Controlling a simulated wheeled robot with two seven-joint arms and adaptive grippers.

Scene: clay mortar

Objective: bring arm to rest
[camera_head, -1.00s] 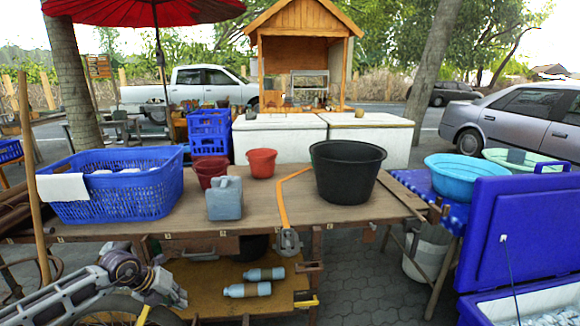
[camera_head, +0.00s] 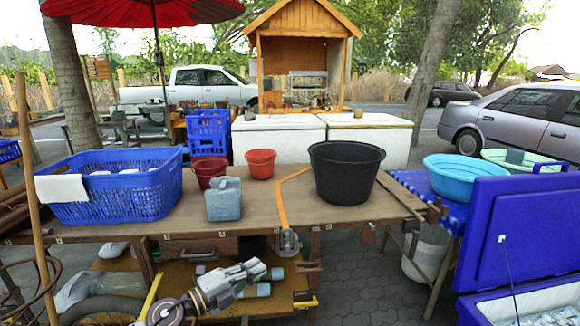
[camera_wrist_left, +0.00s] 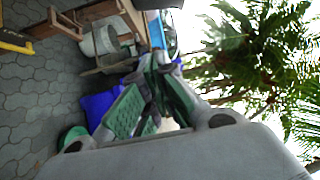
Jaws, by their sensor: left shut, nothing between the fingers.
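My left gripper (camera_head: 255,269) is low in the head view, in front of the lower shelf of the wooden table. Its fingers are together and hold nothing. The left wrist view shows the closed fingers (camera_wrist_left: 160,68) at close range, with open space around them. My left arm reaches up and to the right from the bottom edge of the head view. My right gripper is not in view.
The wooden table (camera_head: 268,210) carries a blue basket (camera_head: 115,192), a grey-blue canister (camera_head: 223,200), two red buckets and a black tub (camera_head: 345,175). Bottles (camera_head: 275,273) on the shelf are partly hidden by my gripper. A blue cooler (camera_head: 525,235) stands at right.

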